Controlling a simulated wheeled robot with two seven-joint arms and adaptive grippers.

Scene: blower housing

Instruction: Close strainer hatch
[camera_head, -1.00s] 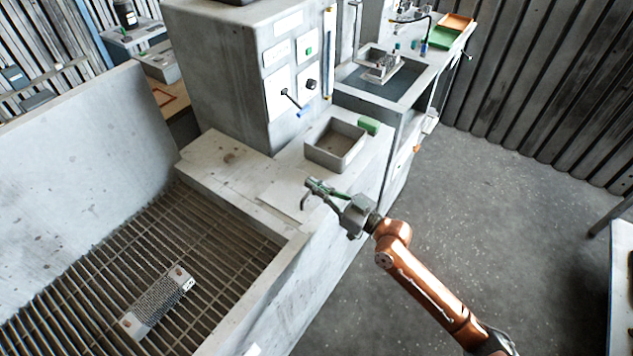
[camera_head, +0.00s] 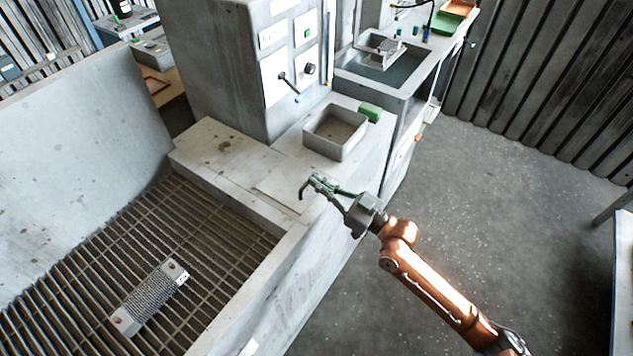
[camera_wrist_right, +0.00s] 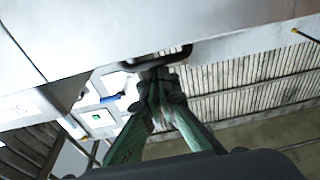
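A pale flat panel (camera_head: 285,182), which looks like the strainer hatch, lies level with the ledge around it in the head view. A dark bent handle (camera_head: 302,190) shows at its right end. In the right wrist view a smooth pale surface (camera_wrist_right: 75,35) fills the top, with the dark handle (camera_wrist_right: 185,52) at its edge. My right gripper (camera_head: 317,181) is at the handle. Its green fingers (camera_wrist_right: 157,78) come together on the bar and cover part of it. My left gripper is not in view.
A grey open bin (camera_head: 336,134) and a green block (camera_head: 370,112) stand behind the panel. A control cabinet (camera_head: 225,65) with a lever rises at the back. A grate (camera_head: 95,270) with a mesh-covered piece (camera_head: 150,298) on it lies left. Open floor is at right.

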